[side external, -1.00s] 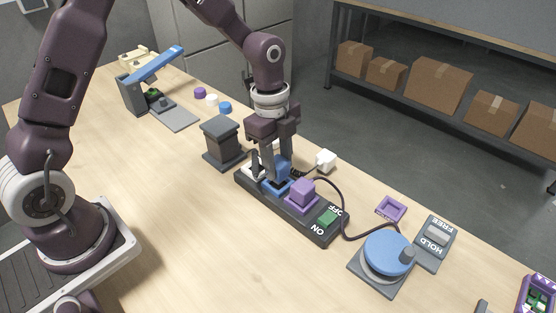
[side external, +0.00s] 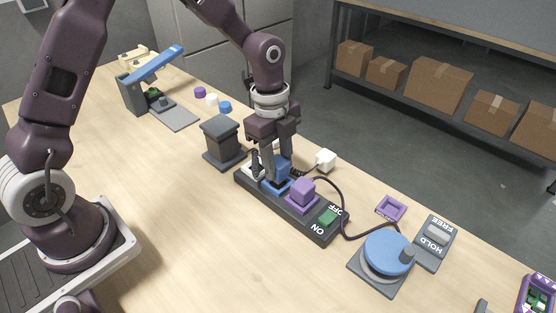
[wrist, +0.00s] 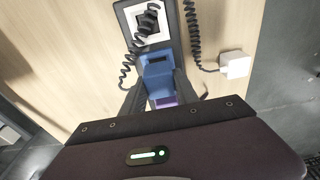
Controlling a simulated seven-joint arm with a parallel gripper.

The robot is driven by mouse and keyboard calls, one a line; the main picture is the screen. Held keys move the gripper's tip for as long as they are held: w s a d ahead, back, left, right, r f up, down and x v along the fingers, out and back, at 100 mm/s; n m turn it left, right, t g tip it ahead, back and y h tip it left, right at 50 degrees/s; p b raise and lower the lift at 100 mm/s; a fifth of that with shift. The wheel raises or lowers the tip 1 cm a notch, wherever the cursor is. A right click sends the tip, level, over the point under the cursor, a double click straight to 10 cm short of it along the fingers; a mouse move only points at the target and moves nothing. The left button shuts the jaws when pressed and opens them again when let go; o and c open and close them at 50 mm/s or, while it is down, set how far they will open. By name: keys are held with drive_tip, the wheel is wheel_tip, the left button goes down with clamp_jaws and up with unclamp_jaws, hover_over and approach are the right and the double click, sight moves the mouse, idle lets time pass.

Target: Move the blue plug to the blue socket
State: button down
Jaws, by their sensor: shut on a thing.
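The blue plug (side external: 278,172) is between the fingers of my gripper (side external: 274,174), which is shut on it. It is at the blue socket (side external: 281,187) in the middle of the dark power strip; I cannot tell how deep it sits. The wrist view also shows the blue plug (wrist: 158,80) between the fingers, with blue socket surface (wrist: 154,57) above it in the picture. The white socket (wrist: 149,26) is empty at the far end. A purple plug (side external: 302,189) stands in the purple socket (side external: 302,204) at the right.
A green ON/OFF switch (side external: 327,217) is at the strip's near end. A white block (side external: 325,160) with a cord lies behind. A dark pedestal (side external: 222,140) stands left; a blue round dial (side external: 388,253) and HOLD/FREE switch (side external: 435,240) stand right. The front left table is clear.

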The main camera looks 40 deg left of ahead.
drive_tip(key=shift+f, duration=0.95)
idle(0.3)
drive_tip(key=c, duration=0.7)
unclamp_jaws()
drive_tip(key=shift+o, duration=0.2)
drive_tip(key=shift+r, duration=3.5)
